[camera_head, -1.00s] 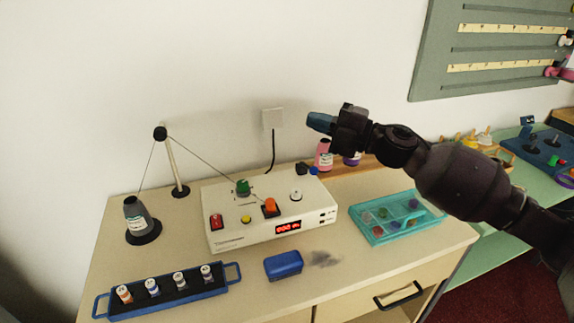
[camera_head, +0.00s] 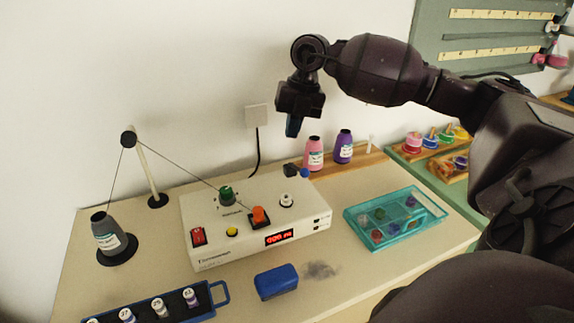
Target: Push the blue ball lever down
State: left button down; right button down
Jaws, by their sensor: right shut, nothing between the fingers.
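The blue ball lever (camera_head: 304,173) sticks out at the back right of the white machine (camera_head: 209,253), beside a small black part (camera_head: 290,169). The ball is small, and its arm is hard to make out. My right gripper (camera_head: 294,126) points down with its blue-grey fingers shut and empty. It hangs above the lever and slightly left of it in the picture, apart from it. My left gripper is out of view.
A teal tray (camera_head: 372,241) lies to the right and a blue box (camera_head: 276,282) in front. A thread stand (camera_head: 148,172) is at the left.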

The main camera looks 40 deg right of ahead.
jog(key=shift+s+d+f+m+g+h, duration=0.2)
jog(key=shift+s+d+m+g+h, duration=0.65)
jog(key=shift+s+d+m, duration=0.3)
jog(key=shift+f+b, duration=0.35)
jog(key=shift+f, duration=0.55)
jog(key=b, duration=0.2)
send_over(297, 168)
jog(key=s, duration=0.3)
jog(key=shift+a+f, duration=0.15)
jog(key=shift+f, duration=2.45)
